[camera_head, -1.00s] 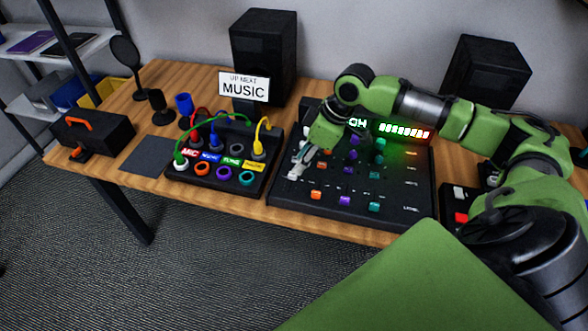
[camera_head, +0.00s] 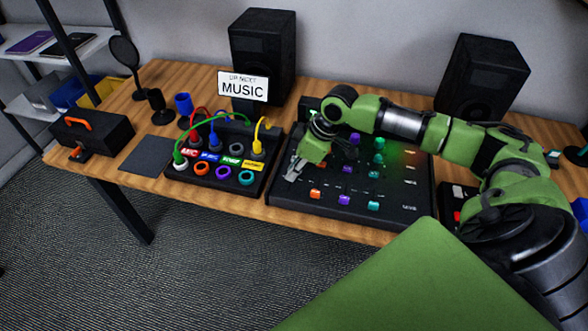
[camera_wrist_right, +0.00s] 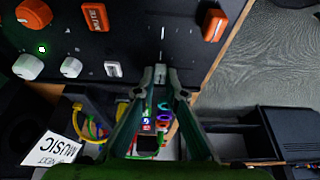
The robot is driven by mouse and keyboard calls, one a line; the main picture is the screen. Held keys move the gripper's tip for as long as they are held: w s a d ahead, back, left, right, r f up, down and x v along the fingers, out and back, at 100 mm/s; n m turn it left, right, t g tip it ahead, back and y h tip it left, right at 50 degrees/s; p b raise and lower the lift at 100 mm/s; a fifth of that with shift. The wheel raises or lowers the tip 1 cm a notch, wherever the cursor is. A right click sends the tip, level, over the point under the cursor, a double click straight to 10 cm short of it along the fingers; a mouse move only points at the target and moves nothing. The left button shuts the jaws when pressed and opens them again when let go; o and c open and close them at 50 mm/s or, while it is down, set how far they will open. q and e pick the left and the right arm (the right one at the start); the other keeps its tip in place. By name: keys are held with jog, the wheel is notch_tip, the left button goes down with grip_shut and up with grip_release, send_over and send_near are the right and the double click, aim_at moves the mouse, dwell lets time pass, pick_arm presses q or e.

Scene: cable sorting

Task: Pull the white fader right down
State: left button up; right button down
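The black mixer panel (camera_head: 400,213) lies on the table, with white, orange, purple and teal controls. My right gripper (camera_head: 292,174) is down at the panel's left column. In the right wrist view my right gripper (camera_wrist_right: 161,76) has its fingertips close together at the panel, around a small pale piece, apparently the white fader, mostly hidden by the fingers. A white button (camera_wrist_right: 114,70) and white knobs (camera_wrist_right: 28,66) lie in the same column. The orange fader (camera_wrist_right: 214,25) sits apart, nearer the panel's front edge. My left gripper is not in view.
Left of the mixer is a patch box (camera_head: 215,182) with coloured cables and sockets. A MUSIC sign (camera_head: 243,87) stands behind it. Two black speakers (camera_head: 262,55) stand at the back. My right arm spans the mixer's rear, covering the lit meter.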

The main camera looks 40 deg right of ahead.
aim_at(285, 189)
jog(key=s+a+p, duration=0.2)
jog(key=p, duration=0.1)
jog(key=shift+s+a+r, duration=0.15)
jog(key=shift+s+a, duration=0.1)
jog(key=shift+a, duration=0.15)
jog(key=shift+s+a, duration=0.15)
jog(key=shift+a, duration=0.15)
jog(key=c, duration=2.1)
grip_release()
jog(key=shift+d, duration=0.1)
jog(key=v, duration=1.1)
jog(key=shift+s+r, duration=0.1)
jog(key=shift+r, duration=0.2)
